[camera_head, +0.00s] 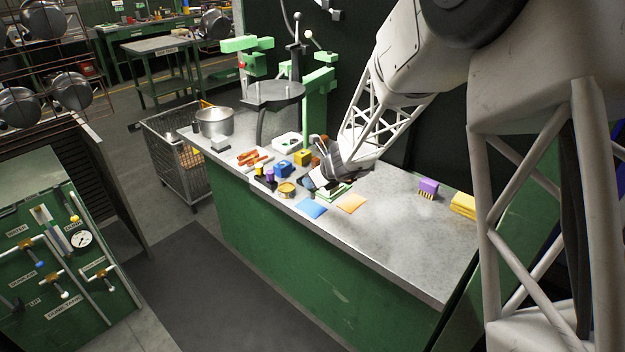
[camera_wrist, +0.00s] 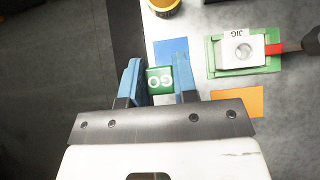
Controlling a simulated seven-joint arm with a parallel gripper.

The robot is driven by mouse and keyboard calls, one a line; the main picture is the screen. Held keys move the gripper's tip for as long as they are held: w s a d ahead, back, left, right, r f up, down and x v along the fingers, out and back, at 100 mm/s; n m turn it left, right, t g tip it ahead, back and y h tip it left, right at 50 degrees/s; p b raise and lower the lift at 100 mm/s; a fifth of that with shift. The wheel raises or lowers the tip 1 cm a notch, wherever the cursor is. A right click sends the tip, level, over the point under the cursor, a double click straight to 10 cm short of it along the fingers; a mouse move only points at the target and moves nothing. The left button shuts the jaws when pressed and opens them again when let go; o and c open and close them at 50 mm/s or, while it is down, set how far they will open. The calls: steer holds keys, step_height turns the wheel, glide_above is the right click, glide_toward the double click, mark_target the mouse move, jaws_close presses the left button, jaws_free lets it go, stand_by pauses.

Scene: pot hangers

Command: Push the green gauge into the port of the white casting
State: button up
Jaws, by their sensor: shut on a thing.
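My gripper (camera_wrist: 159,65) is shut on the green gauge (camera_wrist: 159,80), a small green block marked "GO" that sits between the two blue fingers in the wrist view. The gauge is apart from the casting. In the head view my gripper (camera_head: 318,179) is over the bench beside the green jig (camera_head: 341,190); the gauge cannot be made out there.
A blue sheet (camera_head: 311,208) and an orange sheet (camera_head: 351,203) lie near the jig. A red clamp handle (camera_wrist: 279,48) reaches the casting's right side. The bench (camera_head: 400,235) is clear at front right.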

stand_by(0.5)
steer(key=shift+w+d+r, duration=0.1)
steer(key=shift+w+r, duration=0.2)
steer(key=shift+w, duration=0.25)
steer(key=w+d+r+n+g+y, duration=0.2)
steer(key=w+d+r+n+g, duration=0.2)
steer(key=w, duration=0.4)
steer(key=shift+w+d+r+n, duration=0.15)
steer(key=shift+d+r+n, duration=0.8)
steer(key=shift+d, duration=0.2)
steer(key=shift+f, duration=0.2)
steer(key=shift+f, duration=2.75)
steer(key=shift+f, duration=2.05)
steer(key=o, duration=1)
